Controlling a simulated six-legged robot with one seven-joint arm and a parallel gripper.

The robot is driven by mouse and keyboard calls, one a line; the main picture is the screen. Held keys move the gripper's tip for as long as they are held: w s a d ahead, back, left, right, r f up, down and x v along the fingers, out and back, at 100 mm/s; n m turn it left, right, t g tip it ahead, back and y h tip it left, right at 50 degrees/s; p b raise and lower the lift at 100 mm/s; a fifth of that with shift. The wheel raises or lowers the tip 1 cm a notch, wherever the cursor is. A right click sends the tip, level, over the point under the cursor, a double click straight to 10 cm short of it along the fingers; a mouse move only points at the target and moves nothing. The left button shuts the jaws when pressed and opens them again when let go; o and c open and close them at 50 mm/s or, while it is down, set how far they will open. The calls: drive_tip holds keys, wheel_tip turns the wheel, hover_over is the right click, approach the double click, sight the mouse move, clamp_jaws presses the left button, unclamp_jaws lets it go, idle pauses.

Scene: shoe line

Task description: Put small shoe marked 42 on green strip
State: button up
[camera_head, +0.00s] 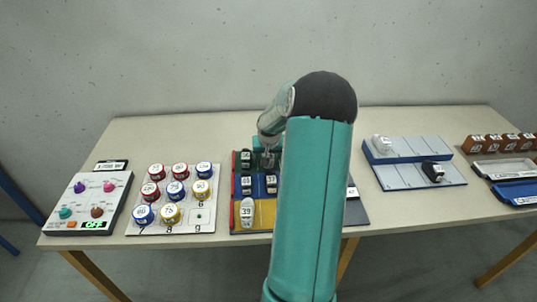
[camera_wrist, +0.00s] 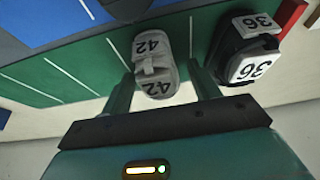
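The small light grey shoe marked 42 (camera_wrist: 153,62) is between the fingers of my gripper (camera_wrist: 162,76) in the wrist view. It appears to rest on the green strip (camera_wrist: 95,62), at that strip's edge. The fingers stand apart on either side of the shoe, with a gap visible on the right, so the gripper looks open. A black shoe marked 36 (camera_wrist: 246,48) is just right of the right finger. In the head view my gripper (camera_head: 268,158) is over the back of the coloured board, and my arm hides much of the board's right side.
A blue strip (camera_wrist: 40,20) borders the green one, and a red piece (camera_wrist: 290,16) is beyond shoe 36. In the head view, more shoes stand on the board, including one marked 39 (camera_head: 247,212). A blue-grey rack (camera_head: 405,174) is to the right, a cap board (camera_head: 205,218) to the left.

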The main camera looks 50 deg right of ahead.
drive_tip(key=shift+r, duration=0.55)
drive_tip(key=v, duration=1.1)
drive_tip(key=w+a+r+n+t, duration=0.15)
drive_tip(key=a+r, duration=0.35)
drive_tip(key=a, duration=0.8)
drive_tip(key=a+r+n+g, duration=0.1)
drive_tip(key=a+r+n, duration=0.35)
drive_tip(key=a, duration=0.85)
drive_tip(key=s+a+r+n+t+y, duration=0.1)
drive_tip(key=s+a+n, duration=0.1)
drive_tip(key=s+a, duration=0.4)
drive_tip(key=s+a+r+n+t+y, duration=0.1)
drive_tip(key=s+a+r+y, duration=0.1)
drive_tip(key=s+a, duration=0.5)
drive_tip(key=a, duration=0.6)
drive_tip(key=shift+a+r+n, duration=0.2)
drive_tip(key=shift+a+n, duration=0.05)
drive_tip(key=shift+n, duration=0.15)
drive_tip(key=shift+d, duration=0.1)
